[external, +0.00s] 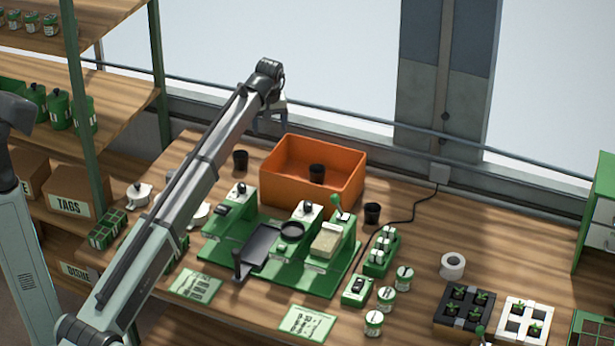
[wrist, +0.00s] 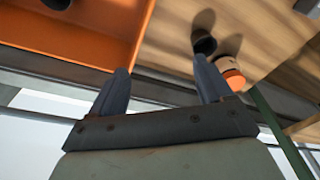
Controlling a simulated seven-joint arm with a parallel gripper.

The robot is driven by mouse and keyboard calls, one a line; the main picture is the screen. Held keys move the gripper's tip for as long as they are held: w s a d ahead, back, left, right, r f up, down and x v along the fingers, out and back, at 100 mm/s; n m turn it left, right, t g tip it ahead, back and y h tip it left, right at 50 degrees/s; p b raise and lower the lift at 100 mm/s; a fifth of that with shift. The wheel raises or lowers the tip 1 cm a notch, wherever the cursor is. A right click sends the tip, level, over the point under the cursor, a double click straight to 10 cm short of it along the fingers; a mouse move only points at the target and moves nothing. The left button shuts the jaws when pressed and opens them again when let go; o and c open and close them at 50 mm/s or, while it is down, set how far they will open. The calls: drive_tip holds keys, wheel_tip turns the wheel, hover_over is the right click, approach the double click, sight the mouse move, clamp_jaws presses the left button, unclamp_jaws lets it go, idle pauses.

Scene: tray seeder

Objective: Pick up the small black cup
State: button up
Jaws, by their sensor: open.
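Three small black cups show in the external view. One cup (external: 240,160) stands on the table left of the orange bin, one cup (external: 317,174) is inside the bin (external: 335,191), and one cup (external: 372,214) stands to its right. My gripper (external: 270,122) is open and empty, raised near the bin's back left corner. In the wrist view my gripper (wrist: 163,82) has its fingers spread with nothing between them. A black cup (wrist: 203,42) shows close to the right fingertip there. Another dark cup (wrist: 57,4) is cut off at the top, in the orange bin (wrist: 85,35).
A green seeder station (external: 285,270) stands in front of the bin. An orange and white container (wrist: 230,72) is beside the black cup in the wrist view. A wall rail (external: 350,119) runs behind the table.

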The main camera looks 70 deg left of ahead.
drive_tip(key=s+a, duration=0.7)
drive_tip(key=s, duration=0.1)
drive_tip(key=m, duration=0.4)
hover_over(240, 154)
drive_tip(key=d, duration=0.3)
drive_tip(key=f, duration=0.9)
drive_tip(key=shift+s+f, duration=0.1)
drive_tip(key=shift+s, duration=0.25)
drive_tip(key=shift+w+a+f, duration=0.1)
drive_tip(key=shift+a+f, duration=0.15)
drive_tip(key=shift+f, duration=1.15)
drive_tip(key=shift+a+f, duration=0.2)
drive_tip(key=shift+f, duration=1.15)
drive_tip(key=c, duration=1)
drive_tip(key=shift+r, duration=0.1)
